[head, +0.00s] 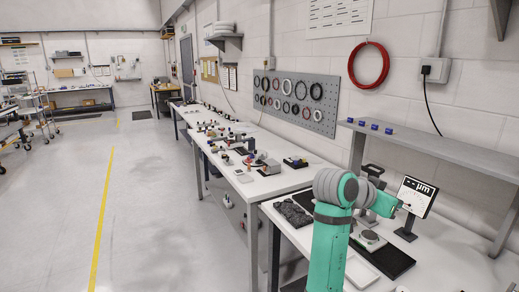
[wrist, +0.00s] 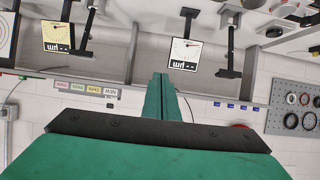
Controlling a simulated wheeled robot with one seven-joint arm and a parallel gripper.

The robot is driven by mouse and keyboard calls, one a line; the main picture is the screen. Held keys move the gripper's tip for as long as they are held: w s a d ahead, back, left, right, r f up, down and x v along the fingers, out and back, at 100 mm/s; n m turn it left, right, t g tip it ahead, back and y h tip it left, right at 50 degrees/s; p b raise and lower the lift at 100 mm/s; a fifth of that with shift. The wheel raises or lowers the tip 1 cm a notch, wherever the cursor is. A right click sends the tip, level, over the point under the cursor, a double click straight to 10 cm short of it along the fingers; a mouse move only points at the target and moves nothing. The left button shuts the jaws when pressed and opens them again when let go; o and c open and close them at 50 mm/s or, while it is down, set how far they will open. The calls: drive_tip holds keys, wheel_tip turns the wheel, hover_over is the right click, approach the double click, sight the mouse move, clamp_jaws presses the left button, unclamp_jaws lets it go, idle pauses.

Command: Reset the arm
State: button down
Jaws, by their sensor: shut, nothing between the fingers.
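My gripper (wrist: 161,78) shows in the wrist view as two green fingers pressed together, with nothing between them. In the head view my teal arm rises at the lower right, with a grey ribbed joint at its bend. The gripper end (head: 386,205) points right, above the near bench and close to a white gauge display (head: 416,197) on a black stand. I cannot tell whether they touch. The wrist picture is upside down and shows two such displays, one at the left (wrist: 57,37) and one nearer the middle (wrist: 184,53).
The near bench (head: 443,252) holds a black mat and a white tray (head: 361,271). A grey shelf (head: 440,150) runs along the wall above it. A pegboard with rings (head: 297,100) and a red coil (head: 369,65) hang on the wall. The floor at left (head: 165,220) is clear.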

drive_tip(key=w+a+f+n+t+y, duration=0.1)
drive_tip(key=a+f+n+t, duration=0.2)
drive_tip(key=f, duration=0.9)
drive_tip(key=a+f+n+y, duration=0.1)
drive_tip(key=a+f+n, duration=0.3)
drive_tip(key=f, duration=0.8)
drive_tip(key=s+a+f+n+t+y, duration=0.1)
drive_tip(key=s+a+f+t+y, duration=0.1)
drive_tip(key=s+a+f, duration=0.45)
drive_tip(key=s+a+f+n+t+y, duration=0.15)
drive_tip(key=s+a+f, duration=0.25)
drive_tip(key=a+f, duration=0.5)
drive_tip(key=s+a+f+n+t+y, duration=0.1)
drive_tip(key=s+a+f, duration=0.2)
drive_tip(key=s, duration=0.4)
drive_tip(key=s+a+f+n+y, duration=0.1)
drive_tip(key=s+a+f+y, duration=0.15)
drive_tip(key=s, duration=0.35)
drive_tip(key=s+a+f+n+t, duration=0.1)
drive_tip(key=s+a+f, duration=0.15)
drive_tip(key=s, duration=0.45)
drive_tip(key=s+a+r+y, duration=0.1)
drive_tip(key=s+r, duration=0.3)
drive_tip(key=s, duration=0.5)
drive_tip(key=s+a+r+y, duration=0.1)
drive_tip(key=s+a+r, duration=0.3)
drive_tip(key=s, duration=0.5)
drive_tip(key=shift+s+r+t+y, duration=0.3)
drive_tip(key=shift+s+r+t, duration=0.15)
drive_tip(key=shift+r, duration=0.25)
